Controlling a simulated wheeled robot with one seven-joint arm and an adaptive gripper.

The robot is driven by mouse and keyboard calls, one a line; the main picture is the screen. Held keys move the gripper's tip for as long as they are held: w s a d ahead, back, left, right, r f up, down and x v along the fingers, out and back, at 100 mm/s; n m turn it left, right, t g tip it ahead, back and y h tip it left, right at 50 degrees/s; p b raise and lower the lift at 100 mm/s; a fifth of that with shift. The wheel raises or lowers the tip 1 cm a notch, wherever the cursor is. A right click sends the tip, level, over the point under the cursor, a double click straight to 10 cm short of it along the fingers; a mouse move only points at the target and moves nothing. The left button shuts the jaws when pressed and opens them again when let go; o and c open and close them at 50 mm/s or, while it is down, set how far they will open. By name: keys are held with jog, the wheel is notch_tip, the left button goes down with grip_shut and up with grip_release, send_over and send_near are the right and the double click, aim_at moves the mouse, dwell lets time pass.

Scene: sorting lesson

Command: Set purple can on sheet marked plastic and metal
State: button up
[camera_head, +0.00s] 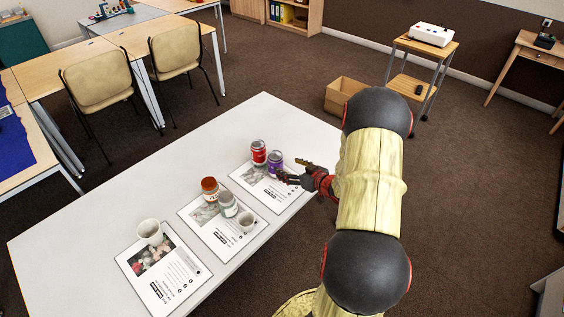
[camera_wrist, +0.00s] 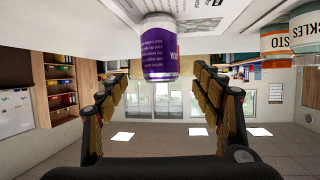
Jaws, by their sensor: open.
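The purple can (camera_head: 275,163) stands upright on the right printed sheet (camera_head: 262,191) on the white table, beside a red can (camera_head: 259,152). I cannot read which sheet is marked plastic and metal. My gripper (camera_head: 296,171) is open just right of the purple can. In the wrist view, where the table appears at the top, the purple can (camera_wrist: 160,48) is centred ahead, between the lines of the two spread fingers (camera_wrist: 163,76). I cannot tell whether they touch it.
A white cup (camera_head: 150,232) stands on the left sheet (camera_head: 165,285). The table's far part (camera_head: 265,115) is bare.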

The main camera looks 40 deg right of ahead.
jog(key=a+r+g+h, duration=0.2)
jog(key=a+r, duration=0.3)
jog(key=r, duration=0.5)
jog(key=a+r+g+h, duration=0.15)
jog(key=a+r, duration=0.35)
jog(key=r, duration=0.5)
jog(key=s+a+r+g+y, duration=0.2)
jog(key=s+a+r, duration=0.2)
jog(key=s+a, duration=0.7)
jog(key=s+a+r+g+y, duration=0.2)
jog(key=s+a+r, duration=0.1)
jog(key=s+a, duration=0.8)
jog(key=a, duration=0.4)
jog(key=shift+r+n, duration=0.4)
jog(key=shift+y, duration=0.25)
